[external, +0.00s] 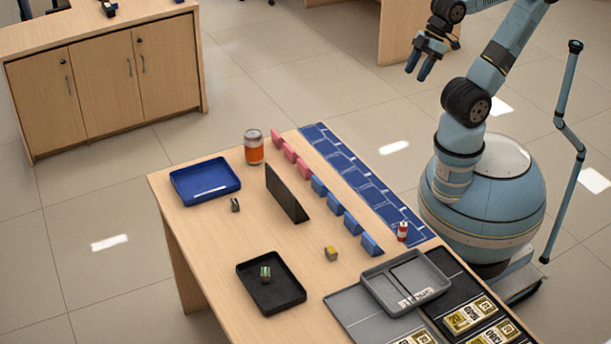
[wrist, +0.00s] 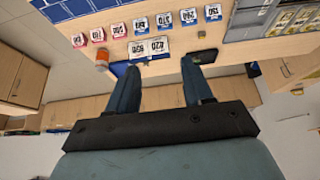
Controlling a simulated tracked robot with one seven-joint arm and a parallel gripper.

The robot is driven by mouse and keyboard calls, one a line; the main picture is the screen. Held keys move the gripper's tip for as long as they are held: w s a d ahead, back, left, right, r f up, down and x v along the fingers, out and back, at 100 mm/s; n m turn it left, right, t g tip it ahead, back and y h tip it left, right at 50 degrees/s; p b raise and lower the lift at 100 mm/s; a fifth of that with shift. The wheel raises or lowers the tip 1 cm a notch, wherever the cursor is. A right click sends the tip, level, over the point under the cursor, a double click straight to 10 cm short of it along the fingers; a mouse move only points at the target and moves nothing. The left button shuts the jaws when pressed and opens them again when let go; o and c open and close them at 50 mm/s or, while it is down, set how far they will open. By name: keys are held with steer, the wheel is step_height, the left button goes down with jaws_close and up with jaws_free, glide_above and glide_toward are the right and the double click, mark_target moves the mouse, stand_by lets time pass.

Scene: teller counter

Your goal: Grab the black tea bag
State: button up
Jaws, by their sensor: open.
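No thing can be told for certain as the black tea bag. A small dark packet (external: 235,205) sits on the table between the blue tray and the dark upright sign. A small green and dark packet (external: 265,274) lies in the black tray (external: 288,298), and a small yellow one (external: 331,252) stands on the bare wood. My gripper (external: 420,66) is open and empty, raised beyond the table's far right side, well away from these packets. In the wrist view my gripper's two blue fingers (wrist: 160,64) are spread apart with nothing between them.
A blue tray (external: 205,182), an orange jar (external: 254,148) and a dark sign (external: 287,193) stand on the table. Pink and blue price tents (external: 319,186) form a row. A grey tray (external: 379,284) and a red-and-white item (external: 403,231) are at the right. Bare wood shows mid-table.

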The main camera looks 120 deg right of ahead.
steer(key=shift+o, duration=0.7)
